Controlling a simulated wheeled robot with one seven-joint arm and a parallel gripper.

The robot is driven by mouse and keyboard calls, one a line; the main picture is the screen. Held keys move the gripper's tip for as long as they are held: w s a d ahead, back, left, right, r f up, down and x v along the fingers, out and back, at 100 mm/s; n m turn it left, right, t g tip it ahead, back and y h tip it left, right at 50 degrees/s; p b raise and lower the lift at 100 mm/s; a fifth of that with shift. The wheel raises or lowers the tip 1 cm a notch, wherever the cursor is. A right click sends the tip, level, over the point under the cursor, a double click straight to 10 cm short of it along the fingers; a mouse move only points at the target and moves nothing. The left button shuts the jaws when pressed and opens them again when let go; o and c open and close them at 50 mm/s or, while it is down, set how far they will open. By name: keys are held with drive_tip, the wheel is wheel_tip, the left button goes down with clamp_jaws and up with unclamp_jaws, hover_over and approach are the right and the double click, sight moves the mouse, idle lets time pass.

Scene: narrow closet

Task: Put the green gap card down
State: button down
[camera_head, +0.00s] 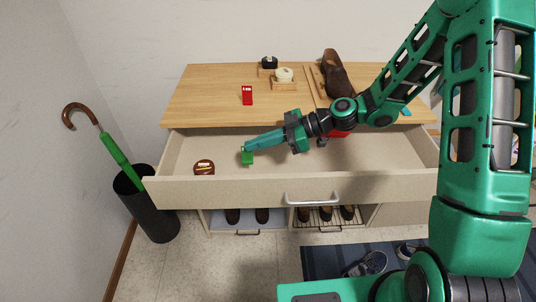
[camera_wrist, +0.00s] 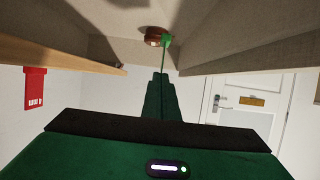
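The green gap card (camera_head: 247,158) is at the tip of my gripper (camera_head: 246,149), inside the open drawer (camera_head: 225,189). In the wrist view my gripper's fingers (camera_wrist: 160,84) are closed together, with the card (camera_wrist: 165,44) seen nearly edge-on as a thin green strip reaching out from between them. The card's far end points toward the drawer floor. I cannot tell if it touches the floor. A brown round tin (camera_head: 204,167) lies in the drawer left of the card; it also shows in the wrist view (camera_wrist: 152,35), close to the card's far end.
A red card (camera_head: 247,95) stands on the wooden top (camera_head: 205,100). Behind are small wooden blocks with a dark and a cream item (camera_head: 284,76), and a brown shoe (camera_head: 334,75). Something red (camera_head: 339,134) shows under my arm. An umbrella stand (camera_head: 150,205) is at left.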

drive_tip(key=shift+w+d+f, duration=0.2)
drive_tip(key=shift+d+f, duration=0.3)
drive_tip(key=shift+f, duration=0.5)
drive_tip(key=shift+w+d+f, duration=0.25)
drive_tip(key=shift+d+f, duration=0.2)
drive_tip(key=shift+f, duration=0.5)
drive_tip(key=shift+w+d+f, duration=0.2)
drive_tip(key=shift+d+f, duration=0.3)
drive_tip(key=shift+f, duration=0.5)
drive_tip(key=c, duration=2.1)
unclamp_jaws()
drive_tip(key=shift+f, duration=0.1)
drive_tip(key=shift+d+r, duration=0.25)
drive_tip(key=shift+d, duration=0.05)
drive_tip(key=v, duration=1.1)
drive_tip(key=shift+d+r, duration=0.15)
drive_tip(key=shift+d, duration=0.05)
